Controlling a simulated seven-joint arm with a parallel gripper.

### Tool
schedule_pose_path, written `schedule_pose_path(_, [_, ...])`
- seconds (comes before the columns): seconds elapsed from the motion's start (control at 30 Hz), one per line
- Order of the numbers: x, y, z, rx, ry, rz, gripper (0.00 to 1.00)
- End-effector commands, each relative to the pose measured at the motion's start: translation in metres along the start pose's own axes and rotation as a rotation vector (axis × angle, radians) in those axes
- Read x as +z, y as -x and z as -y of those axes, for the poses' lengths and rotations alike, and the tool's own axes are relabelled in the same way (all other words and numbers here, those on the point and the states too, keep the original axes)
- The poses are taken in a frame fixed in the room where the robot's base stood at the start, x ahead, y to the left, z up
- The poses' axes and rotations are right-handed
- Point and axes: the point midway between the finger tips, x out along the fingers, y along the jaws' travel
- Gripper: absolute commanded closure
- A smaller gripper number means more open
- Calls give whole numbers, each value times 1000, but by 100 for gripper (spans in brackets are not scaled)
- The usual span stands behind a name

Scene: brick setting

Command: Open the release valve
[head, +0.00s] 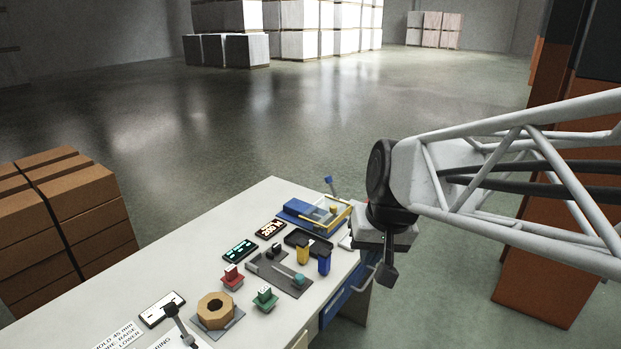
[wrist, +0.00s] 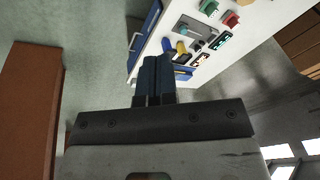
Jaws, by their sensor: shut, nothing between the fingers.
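A white workbench (head: 200,262) carries several controls, and I cannot tell by a label which one is the release valve. A tan octagonal knob (head: 216,309) sits on a grey plate at the front. A red control (head: 232,277) and a green control (head: 265,298) stand behind it. A grey slotted plate (head: 293,286) bears a lever with a teal knob (head: 299,279). My gripper (head: 388,276) hangs off the bench's right edge, apart from all controls. In the wrist view my gripper (wrist: 155,62) has its fingers together, with nothing between them.
Yellow (head: 303,253) and blue (head: 324,262) upright pieces stand near the bench's right edge. A clear-sided blue-based box (head: 316,214) is at the far end, beside two lit displays. A dark lever (head: 172,312) rises at the front. Brown boxes (head: 85,195) stand left.

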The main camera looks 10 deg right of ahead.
Motion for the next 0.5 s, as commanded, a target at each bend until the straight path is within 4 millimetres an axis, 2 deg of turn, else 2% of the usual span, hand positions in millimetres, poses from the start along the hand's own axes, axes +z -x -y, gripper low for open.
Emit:
schedule_pose_path(0.03, [-11, -2, 0, -10, -12, 0, 100])
schedule_pose_path(0.5, [-101, -20, -2, -117, -135, -17, 100])
